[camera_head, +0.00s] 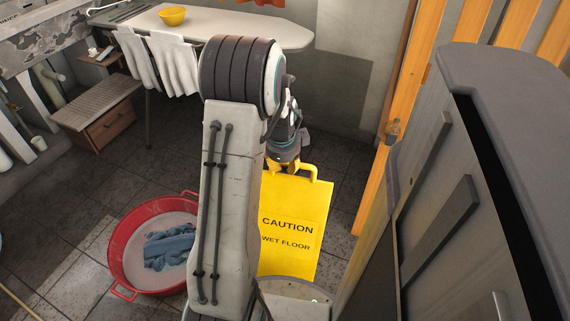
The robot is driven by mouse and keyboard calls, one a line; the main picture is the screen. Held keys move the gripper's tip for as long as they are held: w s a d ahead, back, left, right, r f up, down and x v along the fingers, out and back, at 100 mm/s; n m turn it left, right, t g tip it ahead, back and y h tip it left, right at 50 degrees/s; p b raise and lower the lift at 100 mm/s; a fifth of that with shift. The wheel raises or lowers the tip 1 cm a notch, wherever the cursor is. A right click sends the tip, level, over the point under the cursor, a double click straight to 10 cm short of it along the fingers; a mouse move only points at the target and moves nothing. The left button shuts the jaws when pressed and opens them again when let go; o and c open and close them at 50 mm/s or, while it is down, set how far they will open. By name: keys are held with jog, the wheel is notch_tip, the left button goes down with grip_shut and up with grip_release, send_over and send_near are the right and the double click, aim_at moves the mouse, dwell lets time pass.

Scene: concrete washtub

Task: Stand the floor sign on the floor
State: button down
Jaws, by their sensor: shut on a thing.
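The yellow floor sign (293,207) reads "CAUTION WET FLOOR" and hangs upright below my gripper (285,164). My gripper is at the sign's top handle and shut on it. The dark tiled floor (345,190) shows to the right of the sign.
A red tub (118,262) with water and blue cloth stands left of my arm. A wooden bench (98,103) stands at left. An orange slatted door (400,110) is at right.

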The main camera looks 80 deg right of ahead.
jog(key=shift+f+b, duration=0.6)
jog(key=shift+f, duration=0.1)
dwell(1.4)
jog(key=c, duration=1.1)
grip_release()
jog(key=shift+o, duration=0.4)
jog(key=shift+r+p, duration=2.3)
jog(key=shift+r, duration=0.75)
